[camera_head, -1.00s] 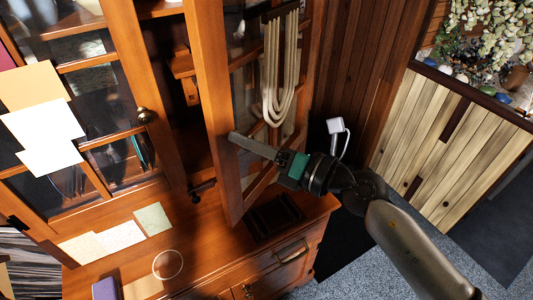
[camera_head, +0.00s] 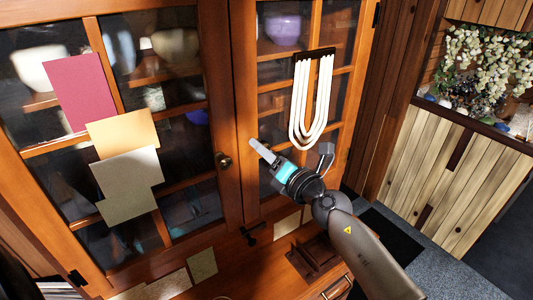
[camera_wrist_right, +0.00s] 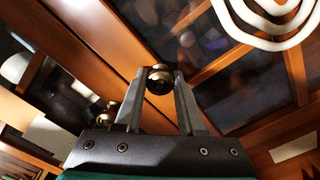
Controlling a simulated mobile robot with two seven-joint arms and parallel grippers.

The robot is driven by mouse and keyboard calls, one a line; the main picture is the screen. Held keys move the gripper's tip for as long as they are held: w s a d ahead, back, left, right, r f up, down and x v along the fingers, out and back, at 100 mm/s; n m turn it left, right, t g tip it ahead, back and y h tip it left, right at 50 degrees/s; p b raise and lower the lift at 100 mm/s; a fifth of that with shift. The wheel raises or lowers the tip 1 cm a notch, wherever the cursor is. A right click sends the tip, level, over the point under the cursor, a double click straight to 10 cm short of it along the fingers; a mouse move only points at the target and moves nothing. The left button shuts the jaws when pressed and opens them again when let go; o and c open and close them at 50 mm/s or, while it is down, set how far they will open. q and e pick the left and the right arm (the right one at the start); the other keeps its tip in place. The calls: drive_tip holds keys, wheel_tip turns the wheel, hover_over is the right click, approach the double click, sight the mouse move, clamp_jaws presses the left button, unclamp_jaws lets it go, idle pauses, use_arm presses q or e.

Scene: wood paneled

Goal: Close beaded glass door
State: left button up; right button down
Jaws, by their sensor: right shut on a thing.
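The beaded glass door (camera_head: 244,90) is the right door of a wooden cabinet, with looped strands of white beads (camera_head: 299,110) hanging on its panes. It stands about in line with the left glass door (camera_head: 222,100); I cannot tell whether a small gap remains. My right gripper (camera_head: 256,147) is at the inner edge of the beaded door. In the right wrist view its fingers (camera_wrist_right: 160,84) are shut around the door's round knob (camera_wrist_right: 160,74). In the head view the fingers hide that knob. My left gripper is out of view.
The left door has its own knob (camera_head: 223,160) and paper sheets (camera_head: 125,130) on its glass. A small dark tray (camera_head: 315,257) and papers (camera_head: 202,264) lie on the ledge below. A planter with white flowers (camera_head: 475,60) stands at the right.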

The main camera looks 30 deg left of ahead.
drive_tip(key=shift+s, duration=0.15)
drive_tip(key=c, duration=0.8)
unclamp_jaws()
drive_tip(key=shift+d, duration=0.15)
drive_tip(key=shift+c, duration=0.2)
drive_tip(key=shift+o, duration=1.7)
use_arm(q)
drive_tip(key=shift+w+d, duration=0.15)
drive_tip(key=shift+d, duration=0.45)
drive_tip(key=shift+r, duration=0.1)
use_arm(e)
drive_tip(key=shift+d, duration=0.15)
use_arm(q)
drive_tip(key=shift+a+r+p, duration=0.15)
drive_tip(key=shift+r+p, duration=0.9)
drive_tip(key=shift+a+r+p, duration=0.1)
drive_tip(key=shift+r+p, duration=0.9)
drive_tip(key=shift+p, duration=0.05)
use_arm(e)
drive_tip(key=v, duration=1.5)
